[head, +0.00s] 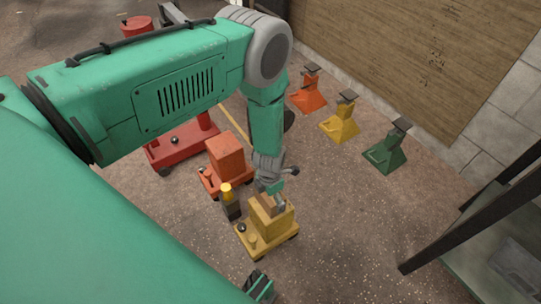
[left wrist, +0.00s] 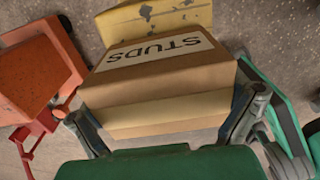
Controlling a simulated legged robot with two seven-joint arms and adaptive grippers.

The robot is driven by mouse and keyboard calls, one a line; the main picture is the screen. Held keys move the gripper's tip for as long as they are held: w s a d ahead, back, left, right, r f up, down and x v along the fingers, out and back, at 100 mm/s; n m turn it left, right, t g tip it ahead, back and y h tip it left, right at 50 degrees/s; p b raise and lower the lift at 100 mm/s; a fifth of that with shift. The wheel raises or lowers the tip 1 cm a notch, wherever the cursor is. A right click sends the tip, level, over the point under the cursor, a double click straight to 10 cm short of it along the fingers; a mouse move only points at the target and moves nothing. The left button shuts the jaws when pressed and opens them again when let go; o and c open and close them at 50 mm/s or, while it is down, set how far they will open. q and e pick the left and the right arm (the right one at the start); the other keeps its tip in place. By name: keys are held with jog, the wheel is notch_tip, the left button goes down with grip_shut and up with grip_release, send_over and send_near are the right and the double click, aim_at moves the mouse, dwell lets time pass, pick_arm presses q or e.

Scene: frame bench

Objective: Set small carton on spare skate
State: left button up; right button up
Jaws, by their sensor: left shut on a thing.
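The small carton (left wrist: 165,85) is a brown box with a pale tape strip and a white label reading STUDS. My left gripper (head: 272,192) is shut on it, with one finger on each side in the left wrist view. In the head view the carton (head: 266,206) is at the top of the yellow block on a low yellow wheeled skate (head: 258,243). The gripper partly hides it, and I cannot tell whether it touches the block. A dark and green part at the bottom edge (head: 260,288) may be my right gripper; its jaws are unclear.
An orange wheeled skate with a block (head: 226,158) and a dark yellow-topped bottle-like thing (head: 230,202) stand close by. A red wheeled unit (head: 182,145) is behind. Orange (head: 307,92), yellow (head: 340,122) and green stands (head: 386,153) line the wall.

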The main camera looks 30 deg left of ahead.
pick_arm(q)
jog(key=shift+w+d+r, duration=0.1)
jog(key=shift+d, duration=0.05)
pick_arm(e)
jog(key=shift+d, duration=0.15)
pick_arm(q)
jog(key=shift+d, duration=0.1)
pick_arm(e)
jog(key=shift+d+f, duration=0.1)
pick_arm(q)
jog(key=o, duration=1.3)
